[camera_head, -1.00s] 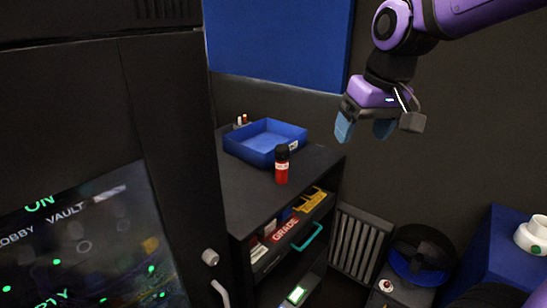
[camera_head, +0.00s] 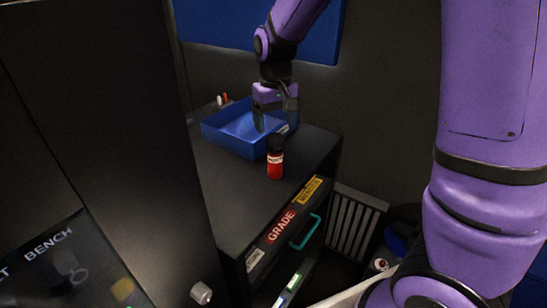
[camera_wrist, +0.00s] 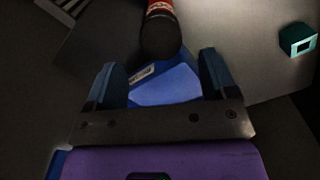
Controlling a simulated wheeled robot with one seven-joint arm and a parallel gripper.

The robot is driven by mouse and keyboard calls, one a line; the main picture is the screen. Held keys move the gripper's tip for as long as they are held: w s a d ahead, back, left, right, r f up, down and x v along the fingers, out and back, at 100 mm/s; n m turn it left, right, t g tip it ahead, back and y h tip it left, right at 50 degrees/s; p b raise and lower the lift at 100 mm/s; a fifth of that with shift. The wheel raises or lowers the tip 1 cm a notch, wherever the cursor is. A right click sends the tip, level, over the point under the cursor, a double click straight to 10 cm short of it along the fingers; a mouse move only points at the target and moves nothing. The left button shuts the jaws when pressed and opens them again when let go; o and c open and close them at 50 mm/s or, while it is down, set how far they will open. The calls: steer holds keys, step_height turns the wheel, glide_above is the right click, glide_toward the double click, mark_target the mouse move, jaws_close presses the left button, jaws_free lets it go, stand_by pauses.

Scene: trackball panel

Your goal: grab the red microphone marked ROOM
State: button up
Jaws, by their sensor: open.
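The red microphone (camera_head: 275,166) has a black top and a pale label. It stands upright on the dark cabinet top, just in front of the blue tray. My gripper (camera_head: 273,122) is above it and slightly behind, over the tray's near right side, pointing down. In the wrist view my gripper (camera_wrist: 164,80) is open with blue fingers apart. The microphone (camera_wrist: 160,28) lies beyond the fingertips there, its black head toward the gap and its red body at the top edge. The label's lettering is too small to read surely.
The blue tray (camera_head: 211,136) is on the cabinet top (camera_head: 222,198), with small red and white items behind it. A drawer front with a GRADE label (camera_head: 281,227) and a teal handle (camera_head: 305,233) faces right. A dark tall panel (camera_head: 100,120) stands at left. The cabinet's front top is clear.

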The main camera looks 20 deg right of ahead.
mark_target(275, 146)
steer(key=shift+s+f, duration=0.1)
steer(key=shift+f, duration=3.75)
steer(key=shift+a, duration=0.1)
steer(key=shift+c, duration=0.3)
steer(key=c, duration=1.1)
steer(key=shift+c, duration=0.2)
steer(key=shift+r, duration=0.2)
